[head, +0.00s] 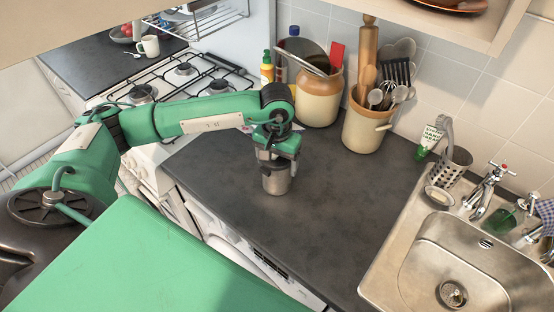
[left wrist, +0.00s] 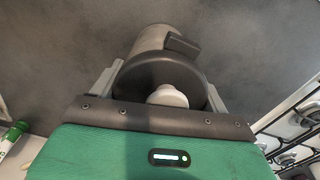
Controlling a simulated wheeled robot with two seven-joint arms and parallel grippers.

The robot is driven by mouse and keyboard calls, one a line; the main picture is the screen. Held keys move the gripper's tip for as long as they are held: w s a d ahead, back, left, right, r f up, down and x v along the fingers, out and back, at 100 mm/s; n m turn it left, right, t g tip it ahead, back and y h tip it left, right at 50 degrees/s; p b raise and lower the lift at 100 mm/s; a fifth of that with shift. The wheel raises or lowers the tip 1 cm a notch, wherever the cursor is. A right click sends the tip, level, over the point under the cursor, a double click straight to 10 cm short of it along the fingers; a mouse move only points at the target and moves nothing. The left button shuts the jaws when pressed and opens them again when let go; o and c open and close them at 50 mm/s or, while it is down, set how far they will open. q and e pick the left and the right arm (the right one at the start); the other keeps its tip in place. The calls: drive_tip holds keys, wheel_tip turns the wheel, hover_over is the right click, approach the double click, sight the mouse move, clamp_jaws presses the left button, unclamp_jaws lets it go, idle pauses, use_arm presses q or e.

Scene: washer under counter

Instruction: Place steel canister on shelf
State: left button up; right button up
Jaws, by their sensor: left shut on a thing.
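The steel canister (head: 276,183) is upright at the dark worktop, below my left gripper (head: 277,160). I cannot tell whether its base touches the worktop. The left wrist view shows the canister (left wrist: 150,40) with a black lid, a pale knob and a dark side clasp. My left gripper (left wrist: 160,92) has a finger on each side of the lid and is shut on the canister. A shelf (head: 500,25) juts in at the top right of the head view, with a brown dish on it. My right gripper is not in view.
Behind the canister stand a stoneware jar (head: 318,98) and a utensil crock (head: 364,130) with a rolling pin. A steel sink (head: 470,262) lies to the right, a gas hob (head: 175,78) to the left. The worktop (head: 330,225) is clear right of the canister.

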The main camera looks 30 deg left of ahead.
use_arm(q)
drive_tip(key=shift+f, duration=0.15)
drive_tip(key=o, duration=2)
drive_tip(key=shift+o, duration=0.2)
